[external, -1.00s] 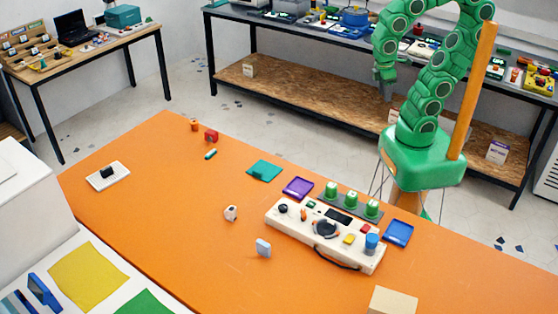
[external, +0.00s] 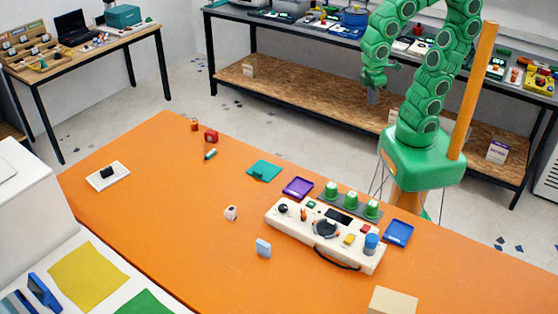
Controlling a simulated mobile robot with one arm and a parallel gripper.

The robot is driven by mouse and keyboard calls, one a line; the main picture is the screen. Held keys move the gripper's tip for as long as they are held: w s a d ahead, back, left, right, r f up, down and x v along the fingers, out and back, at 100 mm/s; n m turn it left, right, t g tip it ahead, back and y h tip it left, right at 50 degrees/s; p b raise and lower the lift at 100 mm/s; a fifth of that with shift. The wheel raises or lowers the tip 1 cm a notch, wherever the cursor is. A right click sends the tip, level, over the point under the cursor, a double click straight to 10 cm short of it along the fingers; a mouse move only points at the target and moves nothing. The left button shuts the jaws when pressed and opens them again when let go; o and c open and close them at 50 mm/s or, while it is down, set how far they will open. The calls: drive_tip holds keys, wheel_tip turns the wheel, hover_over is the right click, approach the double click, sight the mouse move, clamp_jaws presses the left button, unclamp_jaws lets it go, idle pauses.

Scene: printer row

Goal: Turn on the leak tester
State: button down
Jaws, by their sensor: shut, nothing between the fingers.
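A cream control box (external: 300,232) lies on the orange table and looks like the leak tester; no label on it is readable. On its top are a dark round dial (external: 326,228), a dark display (external: 339,216), an orange control (external: 303,213), a black knob (external: 283,208), a yellow button (external: 349,240), a red button (external: 365,230) and a blue cylinder (external: 371,242). A dark handle (external: 336,258) runs along its front. My gripper (external: 373,97) is shut and empty, pointing down, high up and apart from the box.
The orange table (external: 160,220) has several green cups (external: 351,200) behind the box, with a purple tray (external: 298,188) and a blue tray (external: 398,232) beside it. Small loose parts lie to the left. A beige block (external: 392,301) is at the front right.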

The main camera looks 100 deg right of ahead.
drive_tip(key=w+a+f+n+t, duration=0.1)
drive_tip(key=w+a+n, duration=0.1)
drive_tip(key=w+a, duration=0.55)
drive_tip(key=n+t+y, duration=0.2)
drive_tip(key=n, duration=0.3)
hover_over(362, 229)
drive_tip(key=s+d, duration=0.2)
drive_tip(key=s+d+x, duration=0.1)
drive_tip(key=x, duration=0.6)
drive_tip(key=shift+f, duration=0.25)
drive_tip(key=x, duration=1.4)
drive_tip(key=shift+s+d, duration=0.2)
drive_tip(key=shift+d, duration=0.05)
drive_tip(key=shift+f+g+h, duration=0.1)
drive_tip(key=shift+g+h, duration=0.2)
